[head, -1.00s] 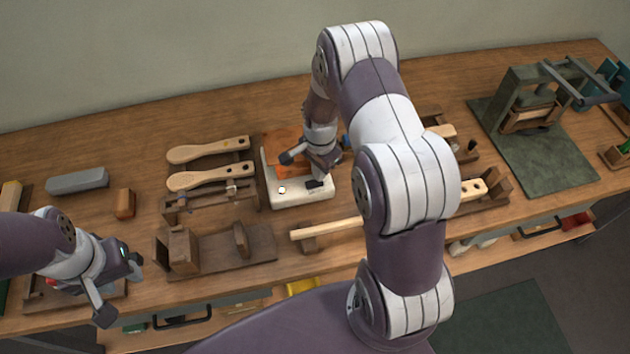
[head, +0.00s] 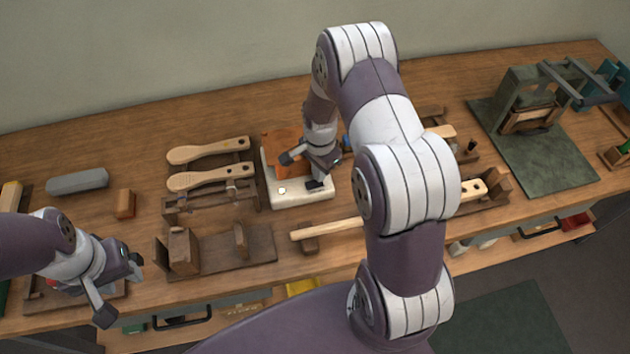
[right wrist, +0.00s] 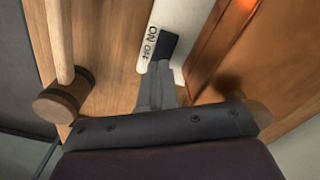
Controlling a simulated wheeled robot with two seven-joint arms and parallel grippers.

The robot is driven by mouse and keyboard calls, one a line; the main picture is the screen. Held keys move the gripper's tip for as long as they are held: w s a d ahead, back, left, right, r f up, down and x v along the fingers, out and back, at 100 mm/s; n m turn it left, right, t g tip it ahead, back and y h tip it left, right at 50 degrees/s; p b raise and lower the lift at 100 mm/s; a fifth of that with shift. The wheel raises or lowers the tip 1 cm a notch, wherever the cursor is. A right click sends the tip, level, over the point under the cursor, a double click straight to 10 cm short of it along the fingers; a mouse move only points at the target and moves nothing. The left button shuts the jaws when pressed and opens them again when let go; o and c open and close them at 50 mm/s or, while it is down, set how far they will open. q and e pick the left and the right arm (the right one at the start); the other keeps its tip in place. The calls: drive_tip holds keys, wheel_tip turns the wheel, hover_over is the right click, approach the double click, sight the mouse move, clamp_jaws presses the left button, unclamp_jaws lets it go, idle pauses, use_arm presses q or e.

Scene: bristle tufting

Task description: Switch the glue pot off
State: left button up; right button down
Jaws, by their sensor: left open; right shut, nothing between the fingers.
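The glue pot has a white base (head: 300,196) with a copper-orange pot (head: 283,145) on it, in the middle of the bench. A small pale round spot shows on the base's front. My right gripper (head: 317,179) is shut and empty, pointing down at the base's front right. In the right wrist view its closed fingers (right wrist: 162,82) reach to a dark switch (right wrist: 169,46) beside an ON OFF label (right wrist: 150,46). The fingertips overlap the switch's near end; I cannot tell contact or its setting. My left gripper (head: 121,288) is open and empty at the bench's front left.
Two wooden brush handles (head: 208,178) and a wooden fixture (head: 235,252) lie left of the glue pot. A green press (head: 530,100) stands at the right on a dark mat. The bench behind the pot is clear.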

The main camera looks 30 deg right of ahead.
drive_tip(key=shift+f+b, duration=0.65)
drive_tip(key=shift+f, duration=0.3)
idle(0.9)
wheel_tip(320, 180, up, 7)
drive_tip(key=p, duration=0.6)
idle(0.4)
drive_tip(key=s+a+r+n, duration=0.4)
drive_tip(key=s+r+n, duration=0.2)
drive_tip(key=r+n, duration=0.1)
drive_tip(key=s+a+r+n+t, duration=0.1)
drive_tip(key=s+a+r+n, duration=0.3)
drive_tip(key=s+r+n, duration=0.3)
drive_tip(key=shift+s+r+n, duration=0.25)
drive_tip(key=shift+r+n, duration=0.15)
drive_tip(key=shift+r, duration=0.45)
